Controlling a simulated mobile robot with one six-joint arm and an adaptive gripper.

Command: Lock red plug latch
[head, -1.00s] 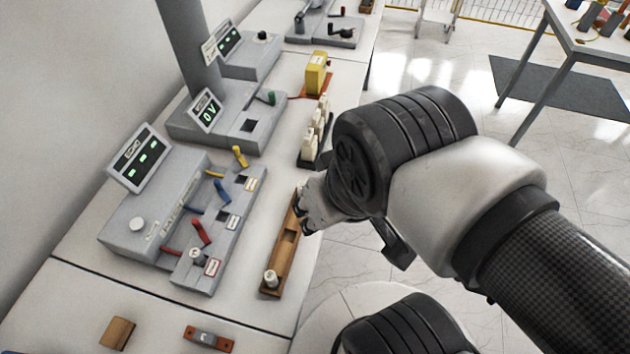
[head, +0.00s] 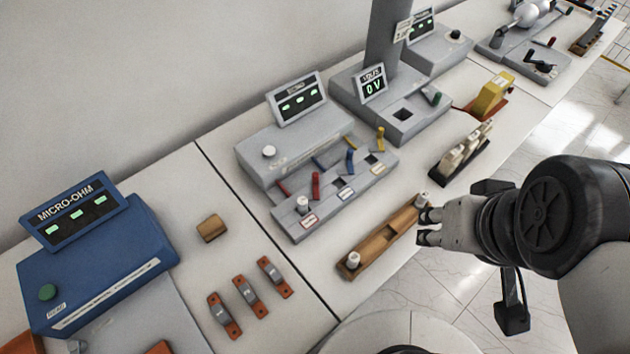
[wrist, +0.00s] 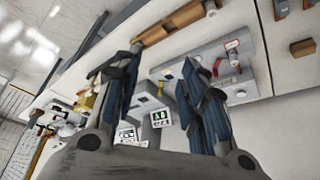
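The grey test unit (head: 292,150) stands on the bench with red, blue and yellow levers along its front ledge. The red latch (head: 316,186) stands up from the ledge behind a white-topped plug (head: 303,204), which sits at the red-labelled position. Whether the plug is fully seated cannot be told. My gripper (head: 425,227) is open and empty near the far end of the wooden rack, to the right of the test unit and apart from the red latch. In the wrist view, its two dark fingers (wrist: 165,65) are spread apart, with the unit behind them.
The wooden rack (head: 386,236) holds white pegs at its ends. A black rack of pale pieces (head: 460,155), a yellow device (head: 492,94) and a grey 0 V unit (head: 385,108) stand farther back. A blue micro-ohm meter (head: 97,262) and orange-ended bars (head: 247,297) lie left.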

